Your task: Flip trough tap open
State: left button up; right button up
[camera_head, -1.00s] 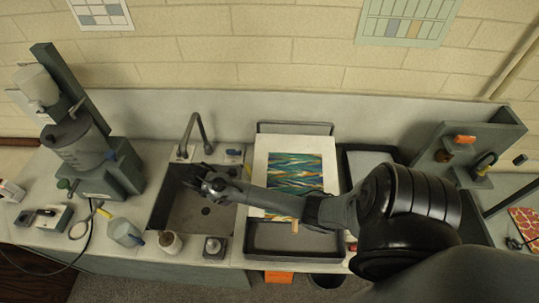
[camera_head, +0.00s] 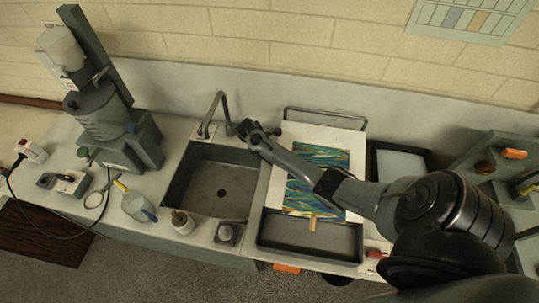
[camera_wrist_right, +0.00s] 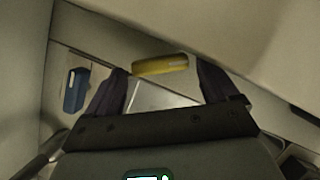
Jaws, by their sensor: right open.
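A grey gooseneck spout (camera_head: 216,108) stands at the back edge of the dark sink trough (camera_head: 172,190). In the right wrist view a yellow lever-like block (camera_wrist_right: 160,65) lies just beyond and between my right fingertips, with no visible contact. A blue block (camera_wrist_right: 75,90) sits to its left, outside the fingers. I cannot tell which one is the trough tap. My right gripper (camera_head: 256,130) is open at the sink's back right corner, right of the spout; it hides the blocks in the head view. It also shows in the wrist view (camera_wrist_right: 163,88). My left gripper is out of view.
The sink is empty.

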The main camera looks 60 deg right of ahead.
jog(key=shift+x, duration=1.05)
jog(key=shift+c, duration=0.3)
jog(key=c, duration=0.7)
